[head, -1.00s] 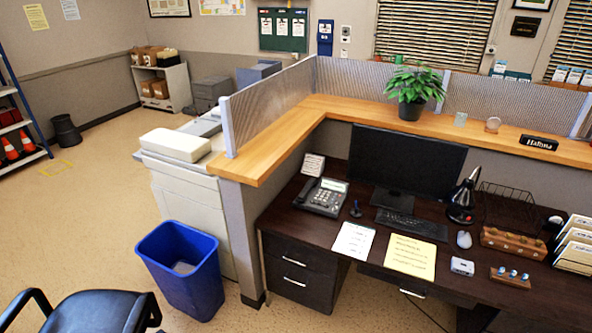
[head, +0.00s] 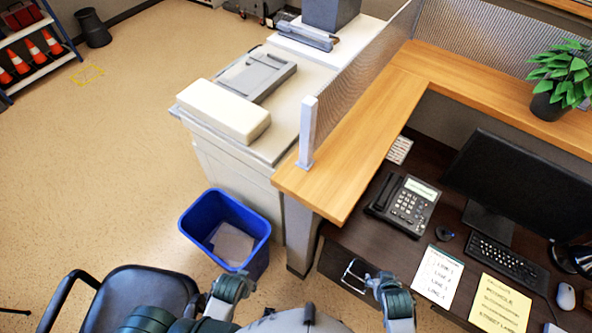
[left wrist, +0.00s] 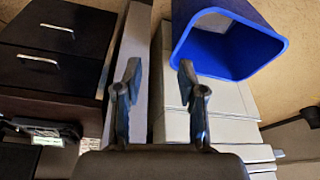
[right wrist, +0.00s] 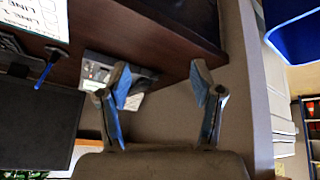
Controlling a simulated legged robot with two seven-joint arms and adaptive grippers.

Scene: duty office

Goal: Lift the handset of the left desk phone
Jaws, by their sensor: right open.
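The black desk phone (head: 413,208) stands on the dark desk left of the monitor in the head view. Its handset (head: 383,193) lies on the cradle along the phone's left side. The phone also shows in the right wrist view (right wrist: 97,72), partly hidden by a finger. My right gripper (head: 356,270) is in front of the desk edge, apart from the phone; its fingers are spread and empty in the right wrist view (right wrist: 160,76). My left gripper (left wrist: 160,78) is open and empty, with the drawers and the blue bin beyond it.
The monitor (head: 520,185), keyboard (head: 492,255), white sheet (head: 438,278) and yellow sheet (head: 500,303) are right of the phone. A wooden ledge (head: 355,165) rises behind and left of it. A blue bin (head: 262,258) and a chair (head: 125,287) stand on the floor at left.

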